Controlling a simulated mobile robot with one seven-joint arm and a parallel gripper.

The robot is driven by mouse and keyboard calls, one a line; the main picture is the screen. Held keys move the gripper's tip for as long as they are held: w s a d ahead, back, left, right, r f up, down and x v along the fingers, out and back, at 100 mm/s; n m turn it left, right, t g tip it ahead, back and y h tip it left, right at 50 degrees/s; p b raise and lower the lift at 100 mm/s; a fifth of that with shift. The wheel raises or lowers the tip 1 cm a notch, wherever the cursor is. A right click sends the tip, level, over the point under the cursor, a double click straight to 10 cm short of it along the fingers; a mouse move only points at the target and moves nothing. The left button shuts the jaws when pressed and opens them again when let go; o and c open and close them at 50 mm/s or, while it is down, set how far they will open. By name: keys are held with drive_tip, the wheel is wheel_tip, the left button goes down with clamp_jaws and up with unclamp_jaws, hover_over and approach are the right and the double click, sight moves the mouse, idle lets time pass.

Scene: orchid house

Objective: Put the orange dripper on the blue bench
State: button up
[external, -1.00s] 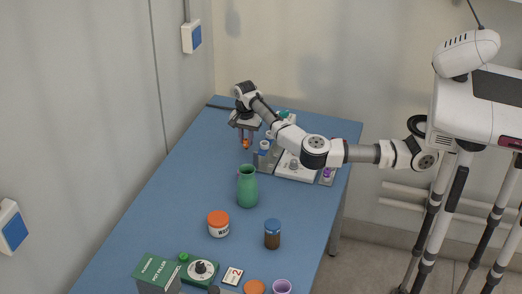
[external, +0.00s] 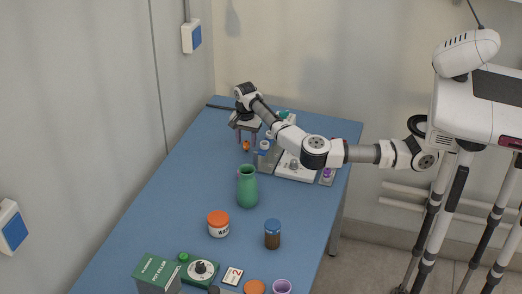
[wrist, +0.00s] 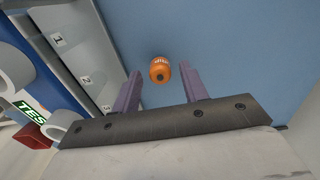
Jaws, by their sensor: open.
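The orange dripper (external: 246,147) sits on the blue bench (external: 190,165) near its far left end. It also shows in the wrist view (wrist: 160,70), apparently upright, with bare blue bench around it. My gripper (external: 247,139) is above the dripper with its two purple fingers spread. In the wrist view my gripper (wrist: 160,80) has one finger on each side of the dripper, with a visible gap to both. Nothing is held. The dripper's lower part is hidden in the wrist view.
A grey numbered rack (wrist: 85,60) stands close to the left in the wrist view. A green vase (external: 247,187), a white jar with orange lid (external: 218,224) and a blue-lidded jar (external: 272,235) stand nearer the front. Bench left of my gripper is clear.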

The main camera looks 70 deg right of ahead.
sight(246, 142)
wheel_tip(246, 142, up, 12)
drive_tip(key=shift+b, duration=0.35)
